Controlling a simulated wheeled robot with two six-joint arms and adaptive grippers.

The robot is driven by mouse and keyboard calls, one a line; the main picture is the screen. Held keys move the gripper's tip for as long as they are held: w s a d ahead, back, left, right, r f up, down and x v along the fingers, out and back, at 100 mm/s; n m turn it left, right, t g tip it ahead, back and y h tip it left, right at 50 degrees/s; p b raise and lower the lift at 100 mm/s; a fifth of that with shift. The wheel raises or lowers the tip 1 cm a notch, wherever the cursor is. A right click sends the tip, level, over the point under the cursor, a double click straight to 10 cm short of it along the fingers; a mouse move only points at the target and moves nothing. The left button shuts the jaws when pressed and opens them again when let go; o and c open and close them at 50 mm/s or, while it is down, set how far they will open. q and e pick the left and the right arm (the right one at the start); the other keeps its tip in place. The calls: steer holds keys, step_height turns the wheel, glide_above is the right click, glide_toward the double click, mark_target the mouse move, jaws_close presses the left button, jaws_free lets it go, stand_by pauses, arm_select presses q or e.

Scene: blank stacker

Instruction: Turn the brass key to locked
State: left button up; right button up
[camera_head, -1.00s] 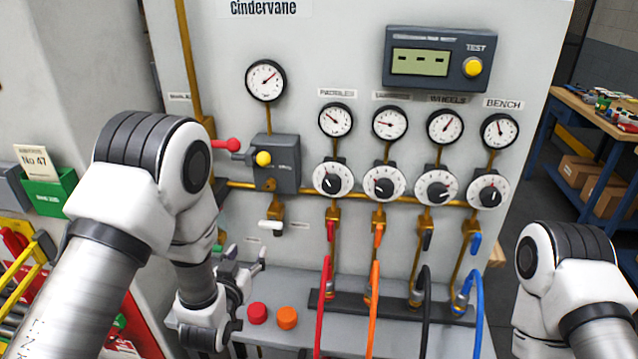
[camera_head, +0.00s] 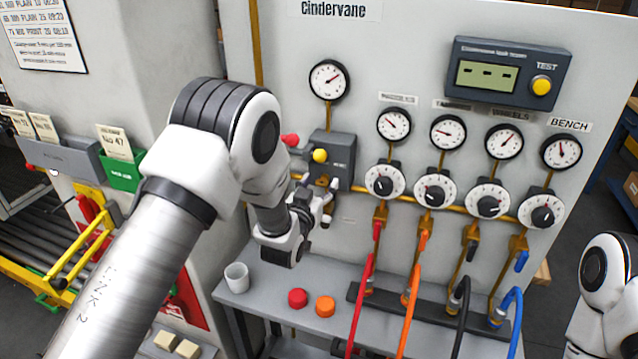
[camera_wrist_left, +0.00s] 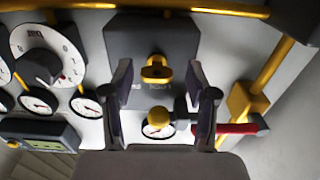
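The brass key (camera_wrist_left: 157,70) sits in the face of a dark grey box (camera_head: 341,150) on the panel. In the left wrist view it lies between my left gripper's two fingers (camera_wrist_left: 160,92), with a gap on both sides. The gripper is open and empty, pointing at the box. In the head view my left gripper (camera_head: 318,204) is just below the box, and the key is mostly hidden there. The lettering by the key is too blurred to read. My right gripper is out of view; only part of my right arm shows at the right edge.
The box carries a yellow knob (camera_head: 320,155), with a red lever (camera_head: 290,140) to its left. Dials, gauges and coloured hoses fill the panel to the right. A white cup (camera_head: 236,277), a red button (camera_head: 298,298) and an orange button (camera_head: 325,306) are on the ledge below.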

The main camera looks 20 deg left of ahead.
arm_select(q)
steer(key=c, duration=0.5)
steer(key=shift+d, duration=0.25)
jaws_close()
steer(key=shift+a, duration=0.1)
